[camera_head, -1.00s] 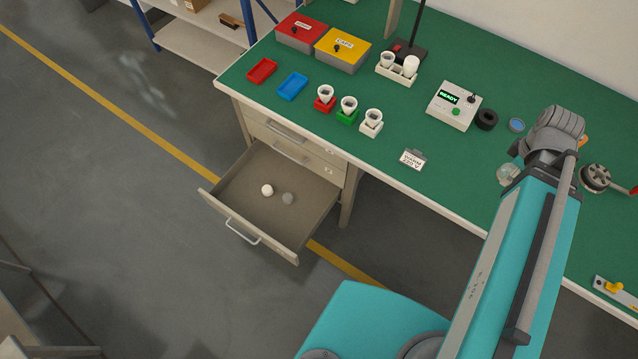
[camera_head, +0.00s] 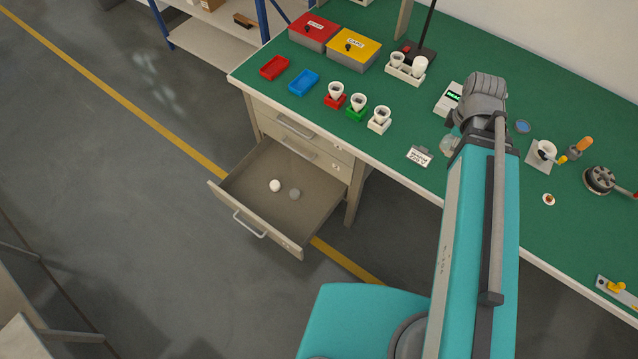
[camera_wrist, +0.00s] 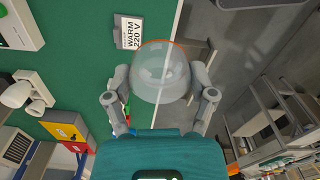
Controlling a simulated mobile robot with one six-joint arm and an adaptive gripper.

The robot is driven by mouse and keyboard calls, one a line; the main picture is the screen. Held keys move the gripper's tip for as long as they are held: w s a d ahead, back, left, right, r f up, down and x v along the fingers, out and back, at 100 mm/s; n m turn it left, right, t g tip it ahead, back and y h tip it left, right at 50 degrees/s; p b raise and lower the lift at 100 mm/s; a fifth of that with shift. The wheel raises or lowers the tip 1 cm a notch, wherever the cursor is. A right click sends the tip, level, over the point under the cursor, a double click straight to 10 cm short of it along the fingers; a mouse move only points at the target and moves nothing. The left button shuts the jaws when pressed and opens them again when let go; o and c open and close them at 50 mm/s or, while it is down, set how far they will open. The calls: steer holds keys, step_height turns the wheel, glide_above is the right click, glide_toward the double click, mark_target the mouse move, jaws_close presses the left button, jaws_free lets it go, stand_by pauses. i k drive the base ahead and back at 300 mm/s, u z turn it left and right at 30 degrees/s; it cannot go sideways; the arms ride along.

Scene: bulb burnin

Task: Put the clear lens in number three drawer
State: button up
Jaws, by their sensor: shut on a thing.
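The clear lens (camera_wrist: 160,72) is a transparent dome with an orange rim, held between the two fingers of my gripper (camera_wrist: 160,92) in the wrist view. In the head view the lens (camera_head: 449,146) shows faintly beside my wrist, above the bench near its front edge. My gripper's fingers are mostly hidden there by my arm. An open drawer (camera_head: 320,196) juts from the bench's drawer unit, below two closed drawers. I cannot read any drawer number.
On the green bench (camera_head: 400,165) stand a white "WARM" sign (camera_head: 420,156), several small cups in coloured holders, a red tray (camera_head: 274,67) and a blue tray (camera_head: 304,82). A control box (camera_head: 447,99) is partly behind my arm. Floor left of the drawer is clear.

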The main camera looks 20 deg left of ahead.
mark_target(308, 193)
steer(key=u, duration=0.8)
steer(key=k, duration=1.05)
steer(key=u, duration=0.5)
steer(key=i, duration=0.95)
steer(key=z, duration=0.05)
